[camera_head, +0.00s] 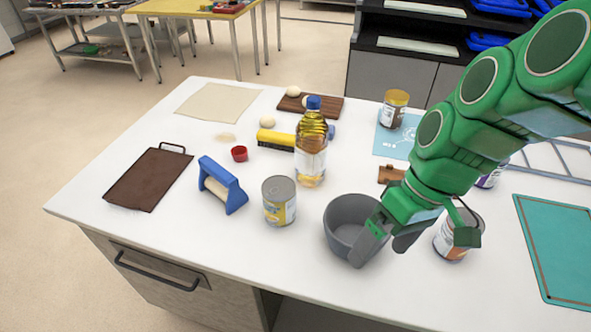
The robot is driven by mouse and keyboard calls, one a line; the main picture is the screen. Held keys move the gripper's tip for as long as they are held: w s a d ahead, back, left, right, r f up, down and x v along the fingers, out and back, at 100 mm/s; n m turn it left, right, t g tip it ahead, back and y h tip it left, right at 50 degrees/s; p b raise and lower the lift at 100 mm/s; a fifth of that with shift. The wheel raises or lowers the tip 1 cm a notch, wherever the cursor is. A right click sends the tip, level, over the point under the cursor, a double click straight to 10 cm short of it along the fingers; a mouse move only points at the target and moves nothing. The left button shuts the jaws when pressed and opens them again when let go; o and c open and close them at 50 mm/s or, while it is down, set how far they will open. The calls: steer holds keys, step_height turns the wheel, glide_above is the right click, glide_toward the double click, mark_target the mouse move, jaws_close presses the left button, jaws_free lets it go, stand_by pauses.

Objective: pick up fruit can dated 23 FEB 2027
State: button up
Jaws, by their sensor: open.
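A can with a yellow and white label (280,212) stands upright at the front middle of the white table. A second can with a white and orange label (453,243) stands at the right, partly hidden by my gripper (417,244). A third can with a purple and white label (490,178) is mostly hidden behind my green arm. No date can be read on any can, so I cannot tell which is dated 23 FEB 2027. My gripper is open, its fingers apart, over the area between a grey bowl (343,232) and the second can. Nothing shows between the fingers.
An oil bottle (311,150), a blue-handled tool (222,186) and a small red cup (239,153) stand near the yellow-labelled can. A brown-topped jar (394,110) is at the back. A green mat (560,245) lies at the right. The front left table top is clear.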

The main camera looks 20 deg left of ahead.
steer(key=w+a+r+n+g+y, duration=0.1)
steer(key=w+a+n+g+y, duration=0.25)
steer(key=w+a+n, duration=0.75)
steer(key=n+y, duration=0.5)
glide_toward(279, 197)
steer(key=w+a+r, duration=0.1)
steer(key=a+r, duration=0.2)
steer(key=r, duration=0.1)
step_height(279, 197, down, 9)
steer(key=shift+g, duration=0.45)
steer(key=shift+w+a+x, duration=0.1)
steer(key=shift+w+x, duration=0.05)
steer(key=shift+x, duration=1.05)
steer(key=shift+w+a+x, duration=0.1)
steer(key=shift+w+x, duration=0.05)
steer(key=shift+x, duration=1.1)
steer(key=shift+w+a+x, duration=0.1)
steer(key=shift+x, duration=1.1)
steer(key=shift+d, duration=0.1)
steer(key=shift+c, duration=0.2)
